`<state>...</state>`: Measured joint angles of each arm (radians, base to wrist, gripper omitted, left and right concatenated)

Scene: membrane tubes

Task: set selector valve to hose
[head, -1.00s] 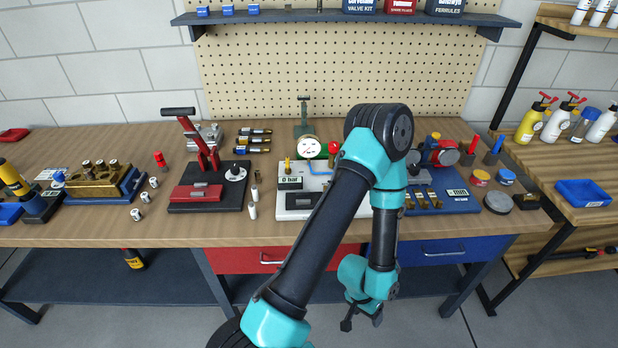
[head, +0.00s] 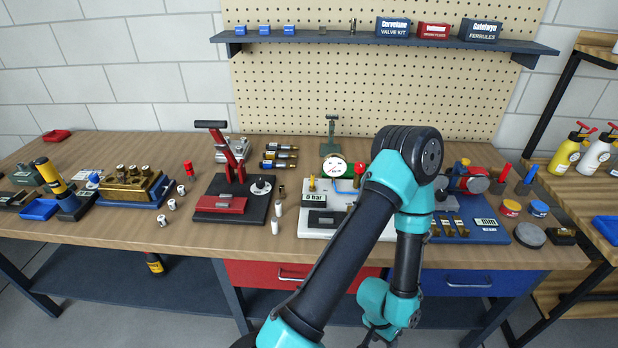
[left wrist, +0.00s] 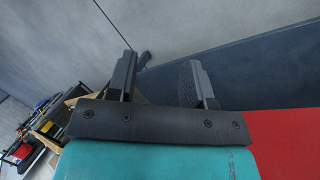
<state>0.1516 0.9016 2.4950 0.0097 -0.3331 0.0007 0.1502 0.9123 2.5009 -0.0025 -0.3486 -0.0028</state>
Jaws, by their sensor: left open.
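A dark base with a red lever (head: 232,155) stands left of the middle of the bench and carries a black knob on a pale round dial (head: 261,187). In the left wrist view my left gripper (left wrist: 159,62) is open and empty.
A red drawer (head: 248,275) and a blue drawer (head: 470,283) sit under the bench top. A brass block (head: 130,184) and small white fittings lie left. A blue fixture (head: 485,234) stands right of the white board. A shelf (head: 375,48) hangs above.

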